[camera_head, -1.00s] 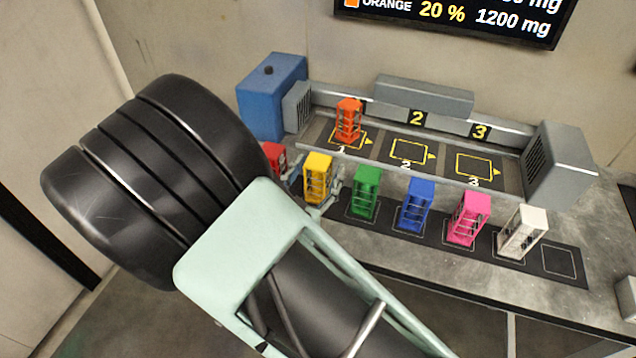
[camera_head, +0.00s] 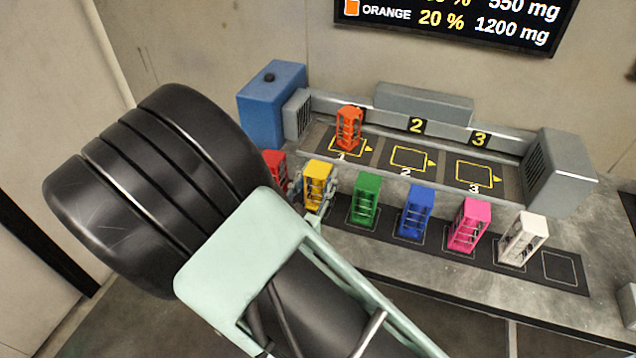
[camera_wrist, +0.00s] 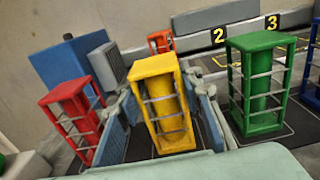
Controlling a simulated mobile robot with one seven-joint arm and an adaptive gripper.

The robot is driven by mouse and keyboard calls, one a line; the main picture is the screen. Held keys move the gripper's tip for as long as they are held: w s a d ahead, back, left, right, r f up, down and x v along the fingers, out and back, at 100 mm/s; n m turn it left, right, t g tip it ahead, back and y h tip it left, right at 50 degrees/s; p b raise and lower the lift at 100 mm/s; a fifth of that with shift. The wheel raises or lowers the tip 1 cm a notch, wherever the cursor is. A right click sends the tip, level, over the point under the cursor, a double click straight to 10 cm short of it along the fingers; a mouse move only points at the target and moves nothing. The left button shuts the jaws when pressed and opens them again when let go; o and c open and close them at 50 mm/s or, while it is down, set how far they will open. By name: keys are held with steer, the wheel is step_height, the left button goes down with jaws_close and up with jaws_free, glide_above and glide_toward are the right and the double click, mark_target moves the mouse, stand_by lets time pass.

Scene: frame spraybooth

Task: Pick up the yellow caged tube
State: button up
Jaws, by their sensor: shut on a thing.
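The yellow caged tube (camera_head: 319,174) stands in the row on the black strip, between the red and green caged tubes. In the wrist view the yellow caged tube (camera_wrist: 162,105) is upright, slightly tilted in the picture. My gripper (camera_wrist: 163,112) has one finger on each side of it and is shut on it. In the head view my gripper (camera_head: 312,192) is mostly hidden behind my own arm, with a finger showing at the tube's right side. Whether the tube's base touches the strip cannot be told.
A red caged tube (camera_wrist: 72,120) is close on the left, a green one (camera_wrist: 262,85) on the right. Blue (camera_head: 416,210), pink (camera_head: 468,225) and white (camera_head: 522,238) ones follow. An orange one (camera_head: 348,128) stands on pad 1; pads 2 (camera_head: 412,158) and 3 (camera_head: 475,174) are empty.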

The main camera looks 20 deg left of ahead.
mark_target(318, 168)
steer(key=shift+r, duration=0.5)
step_height(318, 168, up, 2)
steer(key=shift+r+p, duration=0.1)
steer(key=shift+p, duration=0.2)
steer(key=s+d+r+p, duration=0.4)
steer(key=s+r+p, duration=0.6)
steer(key=s, duration=0.3)
steer(key=shift+s, duration=0.15)
steer(key=shift+s+p, duration=0.1)
steer(key=shift+p, duration=0.25)
